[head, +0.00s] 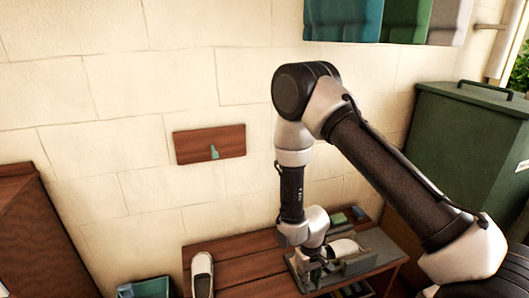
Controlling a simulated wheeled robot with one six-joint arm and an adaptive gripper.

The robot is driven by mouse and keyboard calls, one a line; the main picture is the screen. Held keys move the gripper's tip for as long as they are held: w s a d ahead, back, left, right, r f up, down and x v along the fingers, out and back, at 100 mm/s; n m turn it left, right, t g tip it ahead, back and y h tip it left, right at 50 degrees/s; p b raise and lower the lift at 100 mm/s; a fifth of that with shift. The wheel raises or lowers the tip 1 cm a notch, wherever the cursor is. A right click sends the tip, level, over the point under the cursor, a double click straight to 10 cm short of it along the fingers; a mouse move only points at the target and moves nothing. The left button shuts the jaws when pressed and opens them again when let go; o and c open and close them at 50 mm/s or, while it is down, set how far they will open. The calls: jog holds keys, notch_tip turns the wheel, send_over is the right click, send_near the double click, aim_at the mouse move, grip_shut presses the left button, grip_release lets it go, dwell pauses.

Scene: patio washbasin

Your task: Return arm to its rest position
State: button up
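My arm reaches in from the lower right of the head view, bends at a raised elbow and drops to a wooden bench (235,262). My gripper (312,279) points down, low over the bench's front part, at the left end of a grey tray or rack (376,250). Its fingers are small and partly hidden, so I cannot tell whether they are open or hold something. A white shoe (342,247) appears to lie in the grey tray just right of the gripper. Another white shoe (202,276) stands on the bench to the left, apart from the gripper.
A wooden wall plate with a teal hook (213,152) is behind the bench. Small green (338,218) and blue (357,212) items lie at its back. A teal bin (148,288) is lower left, a green box (468,140) right. Coloured cloths (404,20) hang above the elbow.

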jog(key=s+d+r+m+t, duration=0.1)
jog(key=s+d+r, duration=0.3)
jog(key=r, duration=1.2)
jog(key=s+d+r+m+t, duration=0.1)
jog(key=s+d+r, duration=0.4)
jog(key=d+r, duration=0.5)
jog(key=s+d+r+m+t, duration=0.2)
jog(key=s+d+r, duration=0.3)
jog(key=r, duration=1.8)
jog(key=d+t, duration=0.1)
jog(key=d, duration=0.1)
jog(key=shift+d+r+y, duration=0.3)
jog(key=shift+d+r, duration=0.05)
